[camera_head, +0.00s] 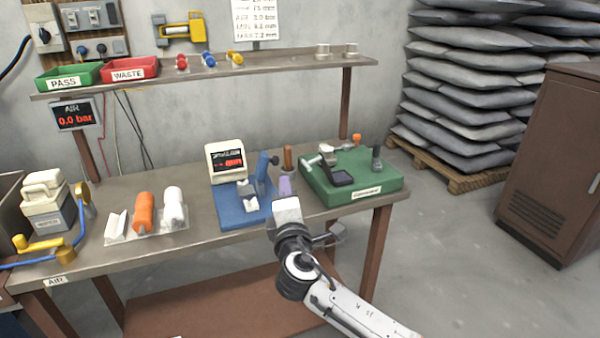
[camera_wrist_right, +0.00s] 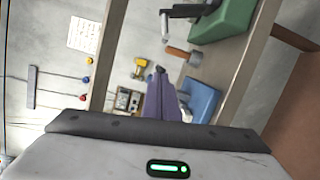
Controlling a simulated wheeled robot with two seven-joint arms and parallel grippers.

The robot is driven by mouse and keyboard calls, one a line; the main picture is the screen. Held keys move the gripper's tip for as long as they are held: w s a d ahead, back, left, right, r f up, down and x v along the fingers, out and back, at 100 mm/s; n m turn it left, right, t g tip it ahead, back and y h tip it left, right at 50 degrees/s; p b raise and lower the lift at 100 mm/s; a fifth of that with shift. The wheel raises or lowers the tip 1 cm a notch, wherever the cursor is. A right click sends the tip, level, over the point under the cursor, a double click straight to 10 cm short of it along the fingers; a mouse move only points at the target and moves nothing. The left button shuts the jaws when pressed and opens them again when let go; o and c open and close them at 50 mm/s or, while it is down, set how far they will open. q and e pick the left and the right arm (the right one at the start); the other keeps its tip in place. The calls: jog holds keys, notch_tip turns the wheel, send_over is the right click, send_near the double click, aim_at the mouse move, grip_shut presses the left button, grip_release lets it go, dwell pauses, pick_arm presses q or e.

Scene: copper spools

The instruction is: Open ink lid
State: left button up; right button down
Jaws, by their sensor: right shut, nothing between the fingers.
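A green block-shaped station (camera_head: 375,192) sits at the right end of the workbench. On it is a small dark square piece (camera_head: 341,179), which looks like an ink pad or its lid; I cannot tell if it is open. A pale lever stands beside it, with an orange-topped piece behind and a dark post (camera_head: 377,158) at right. The fingers also show in the right wrist view (camera_wrist_right: 161,98), with the green station (camera_wrist_right: 222,22) beyond. My left gripper is out of view.
The blue fixture (camera_head: 242,208) with a small display (camera_head: 226,161) stands left of the gripper. A shelf (camera_head: 270,69) with green and red bins runs above the bench. A brown wooden-looking handle (camera_head: 287,158) stands behind the gripper.

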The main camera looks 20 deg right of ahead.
jog(key=x, duration=0.3)
jog(key=shift+w, duration=0.3)
jog(key=d, duration=0.1)
jog(key=d+p, duration=0.1)
jog(key=d, duration=0.2)
jog(key=shift+w+r, duration=0.1)
jog(key=shift+r, duration=0.2)
